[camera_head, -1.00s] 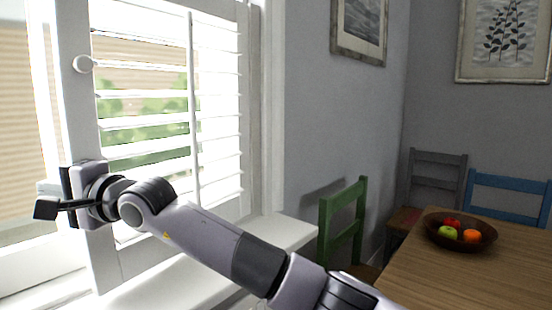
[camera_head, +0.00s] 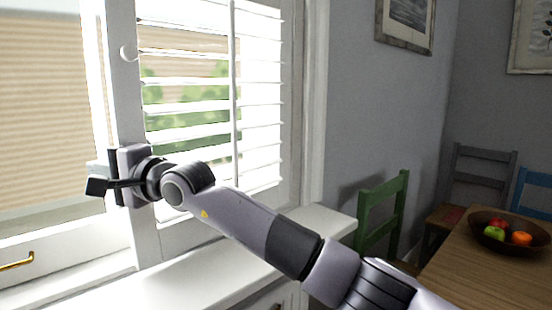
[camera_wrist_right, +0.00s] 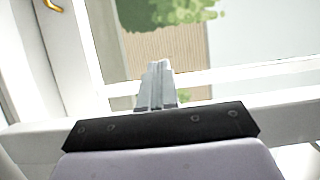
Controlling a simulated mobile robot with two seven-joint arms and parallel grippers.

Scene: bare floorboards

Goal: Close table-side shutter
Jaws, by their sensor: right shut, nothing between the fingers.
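The white louvered shutter (camera_head: 234,100) stands at the window in the head view, with its slats tilted open and greenery showing between them. My left gripper is not in view.
A white sill (camera_head: 215,262) runs below the shutter. A gold handle (camera_head: 15,260) is at the lower left. A green chair (camera_head: 382,215) and a wooden table (camera_head: 470,275) with a fruit bowl (camera_head: 480,235) stand at the right.

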